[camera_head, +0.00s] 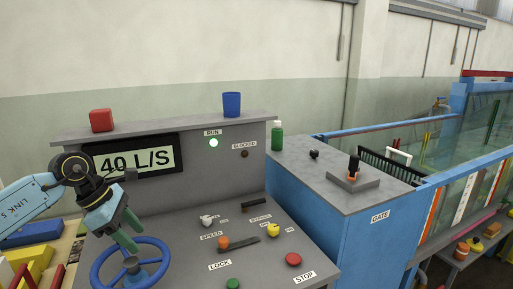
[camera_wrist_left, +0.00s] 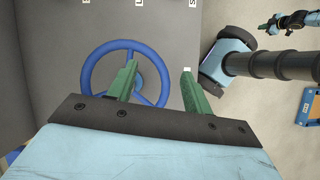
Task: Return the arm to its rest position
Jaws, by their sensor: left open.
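My left gripper (camera_head: 131,232) is above and by the blue handwheel (camera_head: 103,269) on the grey console (camera_head: 190,253). Part of the wheel is hidden behind the fingers. My right gripper (camera_wrist_left: 266,27) shows small at the top right of the left wrist view; its jaw state is unclear.
The console carries a display reading 40 L/S (camera_head: 138,160), a lit RUN lamp (camera_head: 213,143), a red STOP button (camera_head: 293,259) and several small levers. A red block (camera_head: 101,120) and blue cup (camera_head: 232,104) stand on its ledge. A green bottle (camera_head: 277,136) stands by the GATE lever (camera_head: 353,168).

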